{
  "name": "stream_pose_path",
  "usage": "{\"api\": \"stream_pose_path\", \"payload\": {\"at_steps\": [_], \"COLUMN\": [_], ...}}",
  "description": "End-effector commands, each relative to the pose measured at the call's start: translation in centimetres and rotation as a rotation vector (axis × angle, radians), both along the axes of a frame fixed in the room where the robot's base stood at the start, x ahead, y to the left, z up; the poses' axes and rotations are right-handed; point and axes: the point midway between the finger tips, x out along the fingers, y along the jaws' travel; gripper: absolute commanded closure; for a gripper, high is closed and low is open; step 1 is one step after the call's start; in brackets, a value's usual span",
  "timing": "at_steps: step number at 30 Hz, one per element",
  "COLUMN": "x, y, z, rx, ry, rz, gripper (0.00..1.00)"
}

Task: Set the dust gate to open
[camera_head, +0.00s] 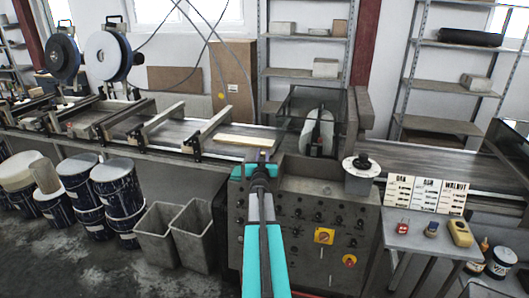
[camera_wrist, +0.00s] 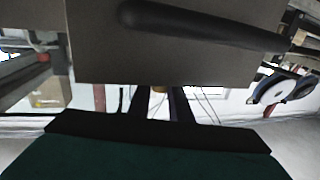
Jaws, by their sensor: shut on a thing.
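My gripper (camera_head: 262,158) is at the top left edge of the grey control cabinet (camera_head: 330,195), in front of the conveyor. In the wrist view its two dark fingers (camera_wrist: 160,105) are shut on a small tan piece (camera_wrist: 158,88), of which only a bit shows. Most of that piece is hidden by the fingers. I cannot tell from these views whether it is the handle of the dust gate, nor how the gate is set. A wide grey-brown panel (camera_wrist: 100,50) and a dark rounded bar (camera_wrist: 195,25) are close above the fingers in the wrist view.
A pale board (camera_head: 245,140) lies on the conveyor (camera_head: 180,132) behind my gripper. A white-rimmed pot (camera_head: 360,180) stands at the cabinet's right. A small table (camera_head: 410,235) with coloured items is at the right. Grey bins (camera_head: 192,235) and dark drums (camera_head: 118,190) stand at the left.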

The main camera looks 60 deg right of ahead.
Motion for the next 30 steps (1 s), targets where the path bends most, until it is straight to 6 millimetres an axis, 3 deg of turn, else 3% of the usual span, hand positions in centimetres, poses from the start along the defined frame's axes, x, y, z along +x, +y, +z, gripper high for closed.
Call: {"api": "stream_pose_path", "payload": {"at_steps": [8,9,12,30], "x": [0.17,0.18,0.14,-0.50], "y": [0.46,0.47,0.43,1.18], "z": [-0.41,-0.44,-0.41,-0.26], "rx": [0.006,0.007,0.006,0.003], "ry": [0.004,0.004,0.004,0.002], "rz": [0.006,0.006,0.005,0.003], "gripper": [1.00,0.77,0.63,0.63]}}
